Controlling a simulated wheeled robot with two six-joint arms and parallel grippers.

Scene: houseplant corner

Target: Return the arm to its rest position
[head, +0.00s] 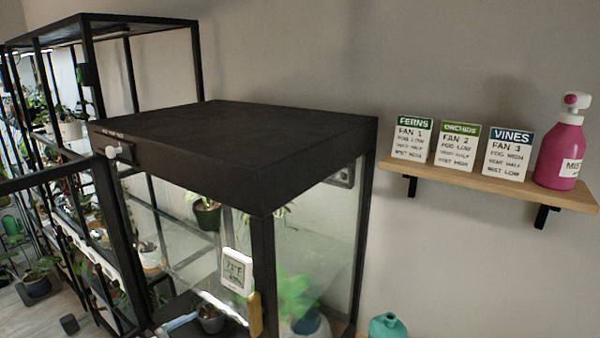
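Neither of my grippers can be made out in the head view, and no arm of mine shows clearly. A black glass-walled plant cabinet (240,140) fills the middle. A black-framed door (118,230) stands swung out at its left front. A white thermometer display (237,271) is on the front glass, above a brass-coloured handle (255,314). Potted plants (207,213) stand inside on a glass shelf. A pale blue and white bar-like thing (182,321) shows low at the front; I cannot tell what it is.
A wooden wall shelf (480,183) at right holds three cards, for ferns (411,138), orchids (457,146) and vines (508,154), and a pink spray bottle (562,150). A teal bottle (387,326) is below. A black plant rack (160,26) stands behind left.

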